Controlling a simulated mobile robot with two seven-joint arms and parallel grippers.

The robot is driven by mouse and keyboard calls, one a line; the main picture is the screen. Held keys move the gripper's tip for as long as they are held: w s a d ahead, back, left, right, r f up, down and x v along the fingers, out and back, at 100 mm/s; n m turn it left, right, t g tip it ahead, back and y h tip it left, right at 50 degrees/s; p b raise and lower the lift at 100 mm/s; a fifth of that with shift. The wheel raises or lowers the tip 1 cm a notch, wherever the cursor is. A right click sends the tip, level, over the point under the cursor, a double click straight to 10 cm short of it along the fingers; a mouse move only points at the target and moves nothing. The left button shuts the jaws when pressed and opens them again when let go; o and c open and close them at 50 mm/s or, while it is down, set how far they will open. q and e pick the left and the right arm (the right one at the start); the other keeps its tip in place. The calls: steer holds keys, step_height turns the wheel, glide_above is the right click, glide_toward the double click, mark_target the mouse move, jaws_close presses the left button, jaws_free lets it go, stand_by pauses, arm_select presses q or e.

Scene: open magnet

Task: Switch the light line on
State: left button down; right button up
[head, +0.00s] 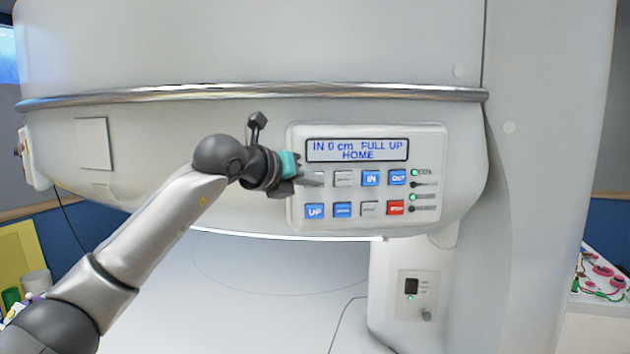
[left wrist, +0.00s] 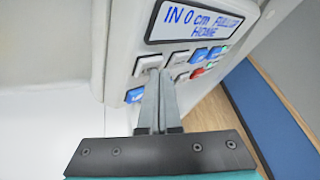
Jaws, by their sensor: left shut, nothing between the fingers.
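The control panel (head: 435,150) is on the magnet's front, with a display (head: 357,150) reading "IN 0 cm FULL UP HOME". Below it are two rows of buttons, some blue, some pale grey, one red. My left gripper (head: 318,180) is shut and empty, its fingertips at the top-left pale button (head: 320,173), partly hiding it. In the left wrist view the shut fingers (left wrist: 158,76) point at this pale button (left wrist: 147,63); I cannot tell whether they touch it.
Green indicator lights (head: 414,172) line the panel's right side. A smaller panel (head: 417,297) is on the column below. A metal rail (head: 260,91) runs above. A table with coloured items (head: 602,271) stands at far right.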

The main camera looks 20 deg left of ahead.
arm_select(q)
steer(key=shift+w+a, duration=0.15)
steer(key=shift+w, duration=0.15)
steer(key=shift+s, duration=0.1)
stand_by(0.5)
steer(key=shift+s+d+b, duration=0.35)
steer(key=shift+s+b, duration=0.25)
steer(key=shift+s, duration=0.15)
steer(key=shift+s+d+b, duration=0.35)
steer(key=shift+s+b, duration=0.2)
steer(key=shift+s, duration=0.2)
steer(key=shift+s+d+b, duration=0.35)
steer(key=shift+s+b, duration=0.15)
steer(key=shift+s, duration=0.3)
steer(key=shift+s+d+b, duration=0.35)
steer(key=shift+s+b, duration=0.2)
steer(key=shift+s, duration=0.2)
